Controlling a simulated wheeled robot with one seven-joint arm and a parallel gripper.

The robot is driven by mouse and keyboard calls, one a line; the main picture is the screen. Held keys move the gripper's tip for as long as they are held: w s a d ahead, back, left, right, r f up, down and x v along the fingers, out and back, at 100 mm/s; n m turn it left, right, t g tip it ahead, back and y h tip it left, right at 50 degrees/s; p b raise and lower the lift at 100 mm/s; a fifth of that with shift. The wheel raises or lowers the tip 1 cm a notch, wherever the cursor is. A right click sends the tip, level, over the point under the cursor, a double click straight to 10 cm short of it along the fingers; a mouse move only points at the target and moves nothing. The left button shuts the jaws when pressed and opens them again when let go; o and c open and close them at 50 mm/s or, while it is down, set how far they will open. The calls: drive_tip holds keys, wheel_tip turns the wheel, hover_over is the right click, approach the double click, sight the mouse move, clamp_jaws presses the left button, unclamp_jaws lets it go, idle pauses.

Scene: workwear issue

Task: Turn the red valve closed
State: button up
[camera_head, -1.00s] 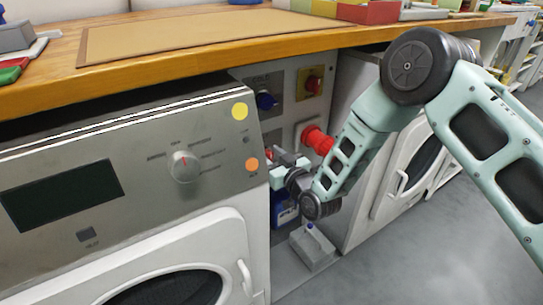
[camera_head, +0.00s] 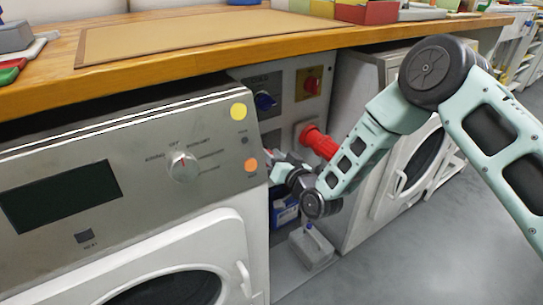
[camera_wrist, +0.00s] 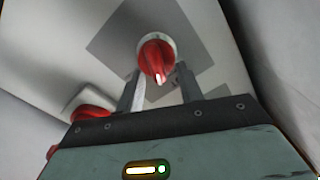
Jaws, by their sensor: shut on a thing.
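The red valve (camera_wrist: 155,58) is a round red knob with a white mark, on a grey square plate in the wrist view. My gripper (camera_wrist: 158,78) has one finger on each side of it and is shut on it. The white mark points down toward my gripper in that view. In the head view my gripper (camera_head: 276,168) reaches into the gap beside the washing machine; its fingertips and the held valve are hidden behind the machine's edge.
The washing machine (camera_head: 130,138) stands close on the left, a white appliance (camera_head: 372,205) on the right. A red plug (camera_head: 317,141), a blue knob (camera_head: 265,101) and a red knob on yellow (camera_head: 312,86) are on the back panel. A clear container (camera_head: 310,247) stands below.

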drive_tip(key=shift+w+d+f+m+b, duration=0.15)
drive_tip(key=shift+f+m, duration=0.15)
drive_tip(key=shift+m, duration=1.8)
drive_tip(key=shift+d+f+m+b, duration=0.1)
drive_tip(key=shift+f+m, duration=0.15)
drive_tip(key=shift+m, duration=1.85)
drive_tip(key=shift+w+d+f+m+b, duration=0.15)
drive_tip(key=shift+f+m, duration=0.15)
drive_tip(key=shift+m, duration=1.8)
drive_tip(key=shift+s, duration=0.1)
drive_tip(key=o, duration=1)
drive_tip(key=shift+c, duration=0.2)
drive_tip(key=p+v, duration=0.3)
drive_tip(key=v, duration=1.4)
drive_tip(key=shift+s+d, duration=0.1)
drive_tip(key=shift+d, duration=0.05)
